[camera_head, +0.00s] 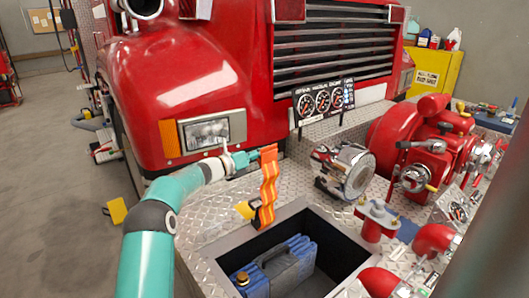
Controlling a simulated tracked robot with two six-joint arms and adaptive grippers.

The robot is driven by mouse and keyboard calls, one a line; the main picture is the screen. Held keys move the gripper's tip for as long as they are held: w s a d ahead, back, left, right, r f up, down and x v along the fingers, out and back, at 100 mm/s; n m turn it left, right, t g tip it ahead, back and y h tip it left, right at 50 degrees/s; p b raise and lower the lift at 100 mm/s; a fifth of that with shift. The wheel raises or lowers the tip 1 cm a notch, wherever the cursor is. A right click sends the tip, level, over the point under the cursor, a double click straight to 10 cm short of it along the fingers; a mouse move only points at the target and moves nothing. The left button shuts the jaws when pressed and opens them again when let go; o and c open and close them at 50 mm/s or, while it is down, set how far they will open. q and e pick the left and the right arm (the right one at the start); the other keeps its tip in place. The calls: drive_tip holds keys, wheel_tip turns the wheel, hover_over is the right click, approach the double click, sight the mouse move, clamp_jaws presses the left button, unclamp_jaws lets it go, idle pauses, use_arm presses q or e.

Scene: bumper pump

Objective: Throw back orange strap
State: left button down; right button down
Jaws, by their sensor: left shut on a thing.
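The orange strap (268,186) stands up from the edge of a recessed compartment in the bumper, its top end raised. My left gripper (266,153) is shut on the strap's upper end, with my teal arm coming in from the lower left. The strap's lower end meets a dark buckle at the compartment's left rim (228,244). A blue canister (280,268) with a brass cap lies in the compartment below. My right gripper is not visible; a dark blurred shape fills the lower right corner.
A red fire truck (185,75) with headlight and grille stands behind. A chrome fitting (343,171), a gauge panel (325,99) and a red pump (420,150) sit to the right on the diamond-plate bumper. A yellow cabinet (436,70) stands at the back right.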

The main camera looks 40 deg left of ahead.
use_arm(q)
drive_tip(key=c, duration=1.2)
unclamp_jaws()
drive_tip(key=v, duration=1.2)
drive_tip(key=shift+f, duration=0.2)
